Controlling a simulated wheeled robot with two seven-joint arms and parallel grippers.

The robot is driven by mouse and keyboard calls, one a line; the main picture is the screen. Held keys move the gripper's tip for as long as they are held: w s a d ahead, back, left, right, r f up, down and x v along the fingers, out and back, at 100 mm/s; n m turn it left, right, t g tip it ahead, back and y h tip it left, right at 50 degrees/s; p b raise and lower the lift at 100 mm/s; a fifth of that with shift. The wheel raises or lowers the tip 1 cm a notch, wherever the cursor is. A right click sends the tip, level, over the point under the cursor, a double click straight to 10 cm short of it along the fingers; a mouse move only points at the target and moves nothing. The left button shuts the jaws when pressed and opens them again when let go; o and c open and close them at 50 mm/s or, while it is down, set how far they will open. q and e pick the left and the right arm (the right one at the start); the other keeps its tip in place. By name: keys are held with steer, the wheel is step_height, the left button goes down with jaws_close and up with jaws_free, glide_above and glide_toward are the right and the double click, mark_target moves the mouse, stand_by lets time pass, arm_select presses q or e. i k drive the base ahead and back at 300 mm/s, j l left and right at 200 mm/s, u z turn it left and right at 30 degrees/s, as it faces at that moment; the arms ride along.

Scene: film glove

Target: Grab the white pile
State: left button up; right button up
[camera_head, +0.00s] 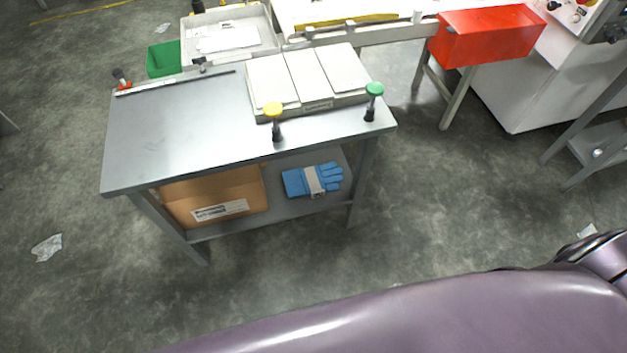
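A white pile (309,80) sits on the grey metal table, near its back right part. Its top shows three pale flat panels side by side, and a small label shows on its front side. Nothing is holding it. The grey table (180,125) is bare to the left of the pile. Neither of my grippers is in view. A smooth purple part of my own body fills the bottom right of the view.
Yellow-topped (273,110) and green-topped (374,92) posts stand at the table's front edge, close to the pile. Below are a cardboard box (215,190) and blue gloves (295,182). A red box (488,37) is at the right. Open floor (300,260) lies before the table.

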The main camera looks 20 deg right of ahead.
mark_target(229, 37)
steer(key=i+j+u, duration=0.15)
steer(key=j+u, duration=0.25)
steer(key=i+j+u, duration=0.2)
steer(key=j+u, duration=0.25)
steer(key=i+j+u, duration=0.25)
steer(key=j+u, duration=0.15)
steer(key=i+j+u, duration=0.3)
steer(key=u, duration=0.15)
steer(key=i+j+u, duration=0.1)
steer(key=i, duration=0.3)
steer(key=i+j+u, duration=0.1)
steer(key=i+j, duration=0.15)
steer(key=i, duration=0.15)
steer(key=i+z, duration=0.5)
steer(key=z, duration=0.2)
steer(key=i+z, duration=0.35)
steer(key=i+l+z, duration=0.15)
steer(key=i+z, duration=0.55)
steer(key=z, duration=0.25)
steer(key=i+j+z, duration=0.1)
steer(key=i+z, duration=0.35)
steer(key=i+j+z, duration=0.25)
steer(key=z, duration=0.25)
steer(key=i+j+z, duration=0.3)
steer(key=z, duration=0.15)
